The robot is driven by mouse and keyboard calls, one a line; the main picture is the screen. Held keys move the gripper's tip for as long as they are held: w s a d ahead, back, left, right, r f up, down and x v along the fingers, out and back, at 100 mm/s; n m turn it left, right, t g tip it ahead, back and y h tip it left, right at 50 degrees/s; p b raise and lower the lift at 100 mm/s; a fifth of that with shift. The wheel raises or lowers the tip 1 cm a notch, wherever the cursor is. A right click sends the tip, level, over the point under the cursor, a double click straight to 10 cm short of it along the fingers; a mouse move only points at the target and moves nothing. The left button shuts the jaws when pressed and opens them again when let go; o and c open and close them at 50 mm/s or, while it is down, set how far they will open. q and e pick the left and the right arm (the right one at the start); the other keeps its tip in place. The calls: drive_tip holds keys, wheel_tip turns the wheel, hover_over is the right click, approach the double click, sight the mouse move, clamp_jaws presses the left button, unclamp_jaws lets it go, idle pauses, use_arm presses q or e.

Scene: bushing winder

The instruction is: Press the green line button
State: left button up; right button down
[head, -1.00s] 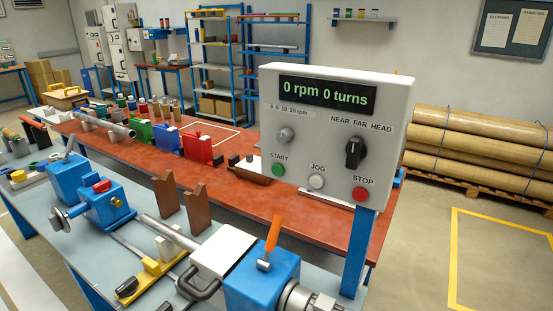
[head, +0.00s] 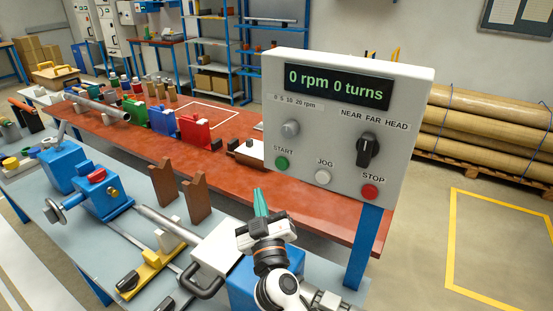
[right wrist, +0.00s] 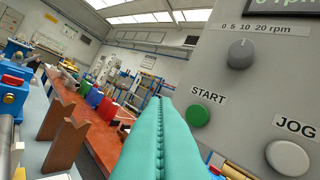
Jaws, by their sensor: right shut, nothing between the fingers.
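The green START button (head: 282,163) is on the lower left of the grey control panel (head: 410,150), under a dial. It also shows large in the right wrist view (right wrist: 198,115). My right gripper (head: 260,203) has teal fingers that are shut and empty. In the head view it is below and left of the START button, apart from it. In the right wrist view the fingers (right wrist: 158,135) point up, left of the button. My left gripper is not in view.
The white JOG button (head: 323,177) and the red STOP button (head: 370,191) sit right of START. A grey speed dial (head: 290,129) and a black selector (head: 367,150) are above. The blue winder (head: 98,195) and wooden uprights (head: 196,200) stand left of my right arm.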

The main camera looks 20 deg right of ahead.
sight(277, 162)
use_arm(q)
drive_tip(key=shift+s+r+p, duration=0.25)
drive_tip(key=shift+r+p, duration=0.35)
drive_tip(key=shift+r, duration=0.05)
use_arm(e)
drive_tip(key=w+d+r, duration=0.1)
drive_tip(key=w+d, duration=0.4)
drive_tip(key=w, duration=0.1)
drive_tip(key=shift+d+y, duration=0.25)
drive_tip(key=shift+y, duration=0.05)
drive_tip(key=shift+w, duration=0.1)
idle(1.8)
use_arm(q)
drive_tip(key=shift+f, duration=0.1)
use_arm(e)
drive_tip(key=shift+w+d+n, duration=0.25)
drive_tip(key=shift+d+n, duration=0.05)
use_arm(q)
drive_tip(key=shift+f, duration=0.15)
use_arm(e)
drive_tip(key=shift+w+d, duration=0.3)
drive_tip(key=shift+d, duration=0.05)
idle(0.5)
drive_tip(key=shift+a, duration=0.1)
use_arm(q)
drive_tip(key=shift+b, duration=0.3)
use_arm(e)
drive_tip(key=shift+s+a, duration=0.55)
drive_tip(key=shift+s, duration=0.05)
